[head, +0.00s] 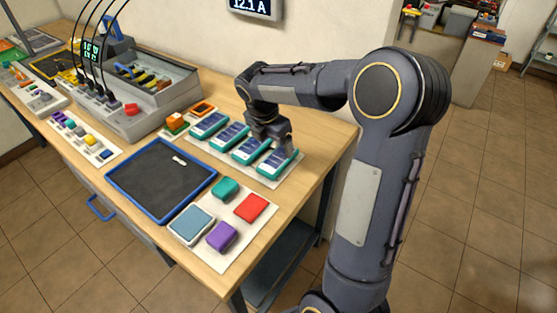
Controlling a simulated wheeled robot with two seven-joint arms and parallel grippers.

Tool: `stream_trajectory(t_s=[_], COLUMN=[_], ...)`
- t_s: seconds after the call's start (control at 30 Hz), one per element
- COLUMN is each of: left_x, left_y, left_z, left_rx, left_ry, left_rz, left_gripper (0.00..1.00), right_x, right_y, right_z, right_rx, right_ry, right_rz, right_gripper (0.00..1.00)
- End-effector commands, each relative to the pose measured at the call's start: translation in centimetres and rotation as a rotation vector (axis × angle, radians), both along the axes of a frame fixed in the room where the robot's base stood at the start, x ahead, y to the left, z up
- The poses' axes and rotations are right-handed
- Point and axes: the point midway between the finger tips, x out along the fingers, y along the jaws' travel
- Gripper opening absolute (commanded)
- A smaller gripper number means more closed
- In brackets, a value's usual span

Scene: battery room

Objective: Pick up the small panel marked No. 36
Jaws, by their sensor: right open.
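Several small dark-blue panels with teal edges lie in a slanting row on a pale mat (294,168) at the table's right end. They are the first panel (207,125), second panel (229,136), third panel (250,151) and nearest panel (274,165). Their markings are too small to read, so I cannot tell which is No. 36. My left gripper is out of view.
A white mat (240,229) bears a teal block, a red block (251,208), a purple block and a blue-grey block. Orange pieces (175,120) and a grey instrument unit (175,105) stand farther back, before the wall.

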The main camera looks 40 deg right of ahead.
Motion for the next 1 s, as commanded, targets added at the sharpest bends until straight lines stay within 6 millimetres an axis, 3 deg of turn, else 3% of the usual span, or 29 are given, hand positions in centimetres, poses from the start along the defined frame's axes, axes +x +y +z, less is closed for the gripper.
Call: stream_trajectory(t_s=[0.63, 0.93, 1.0], left_x=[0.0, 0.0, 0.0], left_y=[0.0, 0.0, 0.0], left_z=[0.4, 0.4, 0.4], left_rx=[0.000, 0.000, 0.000], left_ry=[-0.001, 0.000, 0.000], left_rz=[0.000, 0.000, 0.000], left_gripper=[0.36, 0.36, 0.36], right_x=[0.7, 0.8, 0.8], right_y=[-2.6, -2.7, -2.7], right_z=[-7.4, -7.8, -7.8], right_rx=[-0.017, -0.016, -0.016], right_ry=[0.022, 0.018, 0.018], right_rz=[0.043, 0.043, 0.043], right_gripper=[0.84, 0.84, 0.74])
